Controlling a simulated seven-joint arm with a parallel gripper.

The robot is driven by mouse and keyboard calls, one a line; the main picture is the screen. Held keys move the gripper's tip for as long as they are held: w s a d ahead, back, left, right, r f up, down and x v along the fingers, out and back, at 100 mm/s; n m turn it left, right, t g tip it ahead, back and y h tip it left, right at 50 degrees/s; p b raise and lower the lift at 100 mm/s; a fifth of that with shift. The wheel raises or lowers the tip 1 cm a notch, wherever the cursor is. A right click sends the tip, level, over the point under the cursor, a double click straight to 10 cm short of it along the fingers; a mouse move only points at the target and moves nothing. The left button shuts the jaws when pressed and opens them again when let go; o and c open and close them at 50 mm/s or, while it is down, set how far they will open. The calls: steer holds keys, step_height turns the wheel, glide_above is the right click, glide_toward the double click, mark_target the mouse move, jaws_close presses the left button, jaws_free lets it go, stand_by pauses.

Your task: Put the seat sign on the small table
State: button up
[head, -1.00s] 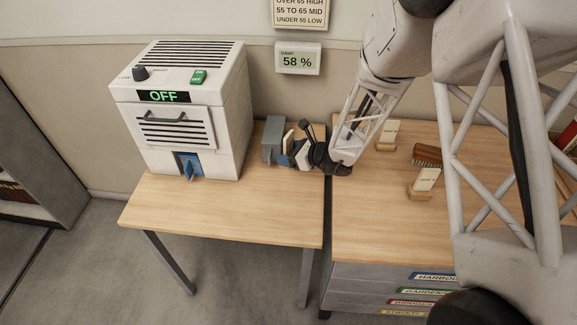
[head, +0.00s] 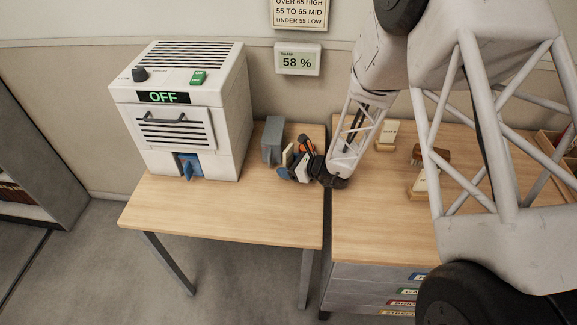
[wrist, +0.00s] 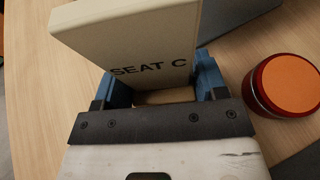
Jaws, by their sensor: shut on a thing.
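The cream seat sign (wrist: 135,45), lettered "SEAT C", stands between the blue fingers of my gripper (wrist: 163,88) in the wrist view. My gripper is shut on it near its wooden base (wrist: 165,97). In the head view my gripper (head: 287,171) is at the right end of the small table (head: 225,215), and the edge of the sign (head: 288,155) shows beside it. The underside of the sign is hidden, so I cannot tell whether it touches the tabletop.
A grey box (head: 273,140) and a red tin with an orange top (wrist: 286,85) are close by. A white machine (head: 190,110) reading "OFF" fills the table's back left. Other signs (head: 388,135) stand on the drawer cabinet (head: 370,220). The table's front is clear.

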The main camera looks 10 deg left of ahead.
mark_target(290, 151)
steer(key=shift+f, duration=0.2)
steer(key=o, duration=1)
steer(key=shift+f, duration=0.1)
steer(key=shift+o, duration=0.2)
steer(key=shift+r, duration=0.2)
steer(key=v, duration=0.5)
step_height(290, 151, up, 6)
steer(key=shift+f, duration=0.2)
steer(key=shift+r, duration=0.65)
